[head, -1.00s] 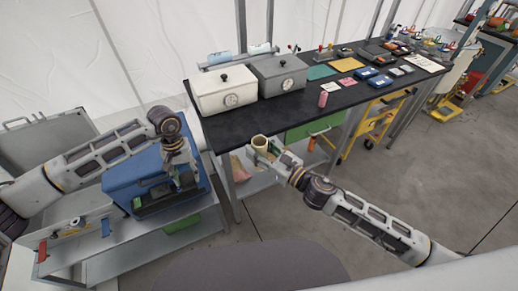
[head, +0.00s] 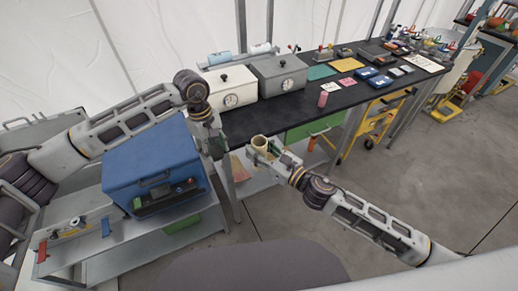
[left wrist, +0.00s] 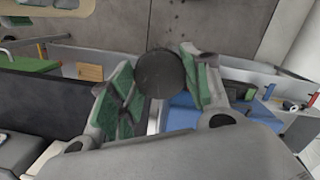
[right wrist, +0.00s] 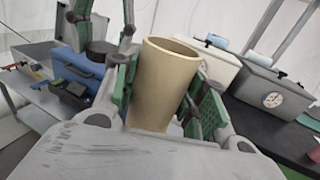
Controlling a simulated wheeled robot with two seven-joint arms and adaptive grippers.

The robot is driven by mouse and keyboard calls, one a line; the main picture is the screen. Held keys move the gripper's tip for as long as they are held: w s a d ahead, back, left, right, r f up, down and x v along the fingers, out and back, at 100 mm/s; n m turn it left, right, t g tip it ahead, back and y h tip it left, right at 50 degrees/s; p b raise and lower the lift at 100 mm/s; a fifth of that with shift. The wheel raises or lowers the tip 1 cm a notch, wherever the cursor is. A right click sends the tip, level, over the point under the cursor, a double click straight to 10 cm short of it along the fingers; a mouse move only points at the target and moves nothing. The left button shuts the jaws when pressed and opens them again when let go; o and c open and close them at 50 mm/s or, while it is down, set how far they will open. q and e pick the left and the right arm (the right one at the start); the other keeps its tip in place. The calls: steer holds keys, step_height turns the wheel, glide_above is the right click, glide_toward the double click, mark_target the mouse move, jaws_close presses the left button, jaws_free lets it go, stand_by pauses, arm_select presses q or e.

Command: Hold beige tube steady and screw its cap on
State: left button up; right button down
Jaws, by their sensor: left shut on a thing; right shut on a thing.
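The beige tube (head: 259,142) stands upright, open at the top, in my right gripper (head: 262,151), in the air in front of the black table. In the right wrist view the tube (right wrist: 160,85) sits between the green-padded fingers. My left gripper (head: 216,143) is to the left of the tube in the head view, apart from it. In the left wrist view it is shut on the dark round cap (left wrist: 160,73). The cap also shows in the right wrist view (right wrist: 100,48), left of the tube. The tube's mouth is bare.
A blue box (head: 150,165) stands on a grey cart at the left, near my left arm. The black table (head: 290,112) behind the tube carries a white box (head: 224,88), a grey box (head: 279,75) and a pink cylinder (head: 323,99).

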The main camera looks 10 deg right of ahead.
mark_target(259, 137)
arm_select(q)
steer(key=s+d+r+n, duration=0.2)
steer(key=d+r+n, duration=0.8)
steer(key=d+r, duration=0.3)
steer(key=shift+s+d+r+t, duration=0.2)
steer(key=shift+d+t, duration=0.2)
steer(key=shift+d, duration=0.2)
steer(key=shift+f, duration=0.2)
steer(key=shift+f, duration=1.85)
steer(key=shift+f, duration=0.85)
steer(key=shift+f, duration=0.6)
stand_by(0.7)
